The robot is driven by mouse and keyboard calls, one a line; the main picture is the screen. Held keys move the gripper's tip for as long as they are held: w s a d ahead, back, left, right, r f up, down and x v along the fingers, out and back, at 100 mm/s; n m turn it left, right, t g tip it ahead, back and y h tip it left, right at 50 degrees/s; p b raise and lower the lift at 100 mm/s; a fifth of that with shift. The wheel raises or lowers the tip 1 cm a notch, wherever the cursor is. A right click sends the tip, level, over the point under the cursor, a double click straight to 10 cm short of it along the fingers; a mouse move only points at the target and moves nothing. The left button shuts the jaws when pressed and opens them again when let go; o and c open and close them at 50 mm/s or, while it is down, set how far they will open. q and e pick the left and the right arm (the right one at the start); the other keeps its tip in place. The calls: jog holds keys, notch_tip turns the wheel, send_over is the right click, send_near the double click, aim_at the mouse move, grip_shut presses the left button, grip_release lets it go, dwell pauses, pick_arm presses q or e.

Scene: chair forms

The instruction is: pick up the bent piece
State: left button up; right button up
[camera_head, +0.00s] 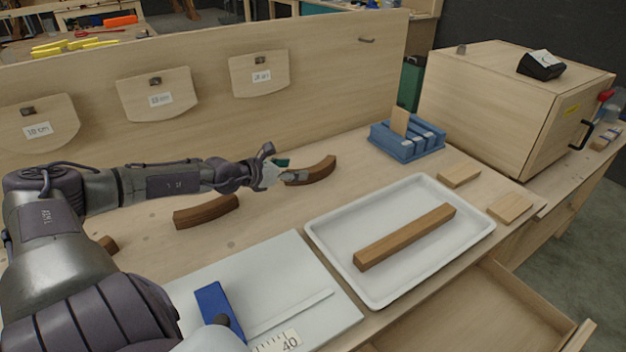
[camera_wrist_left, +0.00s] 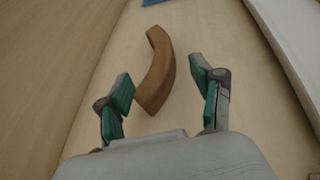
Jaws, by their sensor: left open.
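A brown bent wooden piece (camera_head: 318,171) lies on the workbench (camera_head: 265,215) toward the back wall panel. My left gripper (camera_head: 291,170) is open at its left end. In the left wrist view the bent piece (camera_wrist_left: 157,62) curves away, its near end lying in the gap between the open green-padded fingers (camera_wrist_left: 161,80). The near end is closer to the left finger; whether it touches is unclear. Another, darker bent piece (camera_head: 206,212) lies further left, and part of a third (camera_head: 108,245) shows behind my left arm. My right gripper is not in view.
A white tray (camera_head: 325,248) holds a straight wooden bar (camera_head: 405,236). A blue rack (camera_head: 408,150), two flat wood blocks and a wooden cabinet (camera_head: 500,105) stand right. A grey board with a blue block (camera_head: 218,302) lies in front. An open drawer is at lower right.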

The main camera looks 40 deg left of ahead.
aim_at(317, 167)
pick_arm(q)
jog(key=x, duration=0.3)
jog(key=shift+w+d, duration=0.15)
jog(key=shift+w, duration=0.05)
jog(key=shift+b+x, duration=0.5)
jog(key=shift+x, duration=2.4)
jog(key=shift+s, duration=0.15)
jog(key=shift+c, duration=0.7)
jog(key=c, duration=1.1)
grip_shut()
jog(key=shift+r, duration=0.1)
